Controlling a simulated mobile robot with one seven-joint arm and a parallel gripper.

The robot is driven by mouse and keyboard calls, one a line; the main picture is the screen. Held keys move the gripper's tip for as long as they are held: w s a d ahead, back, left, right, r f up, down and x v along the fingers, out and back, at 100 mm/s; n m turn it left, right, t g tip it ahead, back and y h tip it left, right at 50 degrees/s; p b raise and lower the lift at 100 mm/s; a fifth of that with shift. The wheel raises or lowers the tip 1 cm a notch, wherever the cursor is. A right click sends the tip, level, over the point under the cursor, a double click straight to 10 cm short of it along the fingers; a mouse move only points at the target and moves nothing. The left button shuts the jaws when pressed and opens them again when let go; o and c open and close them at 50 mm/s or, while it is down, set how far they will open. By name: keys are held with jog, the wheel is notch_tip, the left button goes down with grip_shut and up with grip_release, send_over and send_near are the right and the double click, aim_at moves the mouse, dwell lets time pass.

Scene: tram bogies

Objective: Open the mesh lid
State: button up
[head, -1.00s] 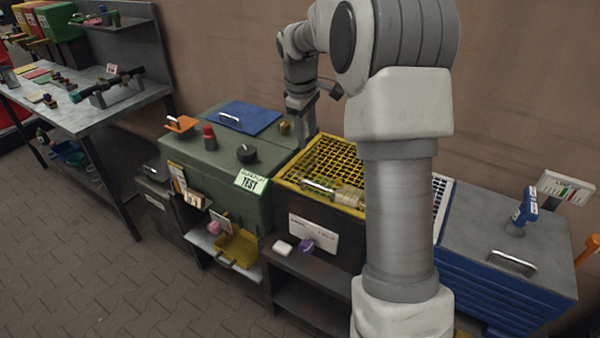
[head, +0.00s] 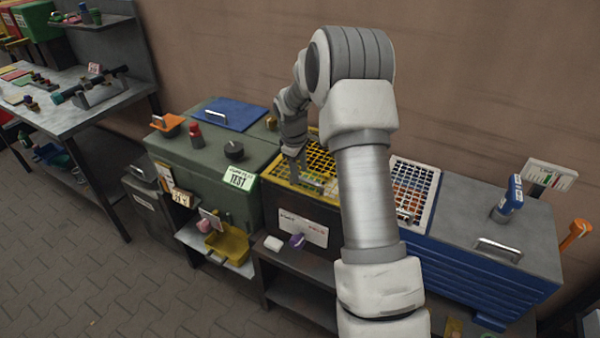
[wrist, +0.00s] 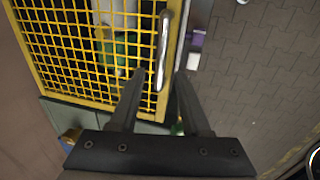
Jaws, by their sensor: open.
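The yellow mesh lid (head: 294,174) lies flat and closed on a dark box in the middle of the bench row. It fills the upper left of the wrist view (wrist: 60,50), with white and green things showing below the mesh. Its metal bar handle (wrist: 165,45) runs along the lid's front edge. My gripper (wrist: 160,76) is open, with one fingertip on each side of the handle's near end in the wrist view. I cannot tell whether the fingers touch it. In the head view my gripper (head: 297,160) is over the lid, and my arm hides the lid's right part.
A green cabinet (head: 205,165) with a red knob, a black knob and a blue lid (head: 230,114) stands left. A white mesh panel (head: 425,182) and a blue drawer cabinet (head: 480,270) stand right. The paved floor (head: 90,270) in front is clear.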

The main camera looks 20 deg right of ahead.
jog(key=shift+d+f, duration=0.1)
jog(key=shift+f, duration=0.55)
grip_shut()
jog(key=shift+w, duration=0.1)
dwell(0.9)
